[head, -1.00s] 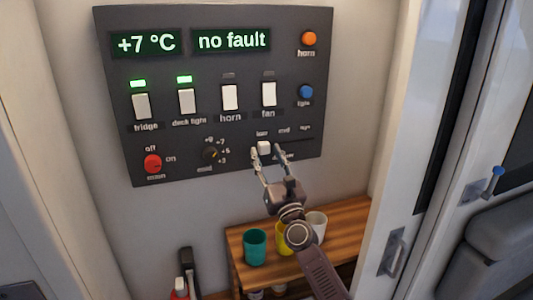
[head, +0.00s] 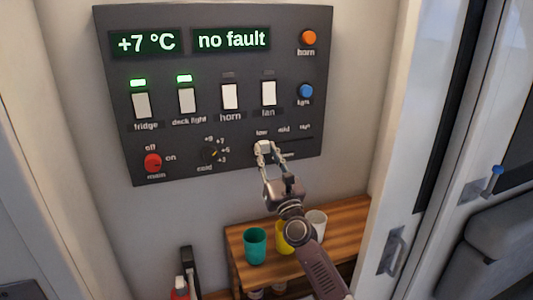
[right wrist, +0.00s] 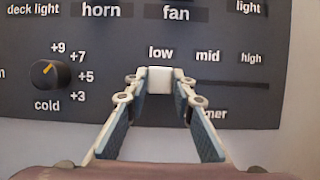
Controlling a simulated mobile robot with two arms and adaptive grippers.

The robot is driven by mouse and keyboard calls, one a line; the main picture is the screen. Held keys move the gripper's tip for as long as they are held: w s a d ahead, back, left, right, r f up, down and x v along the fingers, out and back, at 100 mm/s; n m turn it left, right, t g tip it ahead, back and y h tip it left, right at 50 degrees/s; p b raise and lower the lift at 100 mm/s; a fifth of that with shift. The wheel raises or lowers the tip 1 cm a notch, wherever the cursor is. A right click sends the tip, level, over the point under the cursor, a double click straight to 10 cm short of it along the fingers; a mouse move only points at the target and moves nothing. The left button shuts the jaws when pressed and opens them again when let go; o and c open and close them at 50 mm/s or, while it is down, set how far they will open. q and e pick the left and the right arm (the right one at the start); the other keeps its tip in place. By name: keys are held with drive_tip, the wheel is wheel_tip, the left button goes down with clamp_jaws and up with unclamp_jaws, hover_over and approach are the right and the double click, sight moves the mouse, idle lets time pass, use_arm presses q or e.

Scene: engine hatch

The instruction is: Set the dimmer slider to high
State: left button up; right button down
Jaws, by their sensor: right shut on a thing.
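The dimmer slider's white knob (right wrist: 160,80) sits at the left end of its slot, under the "low" mark, in the right wrist view. In the head view the knob (head: 263,147) is partly covered by my fingers. The slot (right wrist: 235,84) runs right from it past "mid" to "high". My right gripper (head: 264,150) is shut on the knob, with one finger on each side; the fingertips (right wrist: 159,86) also show in the right wrist view. My left gripper is not in view.
The dark control panel (head: 190,65) carries the fridge, deck light, horn and fan switches above the slider. A temperature knob (right wrist: 47,74) lies left of it. Below, a wooden shelf (head: 350,218) holds teal (head: 255,246), yellow and white cups.

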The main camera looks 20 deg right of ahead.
drive_tip(key=b, duration=0.8)
approach(306, 135)
drive_tip(key=x, duration=0.5)
drive_tip(key=shift+w+a, duration=0.15)
drive_tip(key=shift+w, duration=0.05)
drive_tip(key=shift+r, duration=0.15)
drive_tip(key=c, duration=2)
unclamp_jaws()
drive_tip(key=shift+c, duration=0.2)
drive_tip(key=o, duration=0.4)
drive_tip(key=shift+d, duration=0.2)
drive_tip(key=shift+a, duration=0.1)
drive_tip(key=shift+s+a+f, duration=0.1)
drive_tip(key=shift+s+f, duration=0.2)
drive_tip(key=shift+s, duration=0.15)
drive_tip(key=v, duration=1.1)
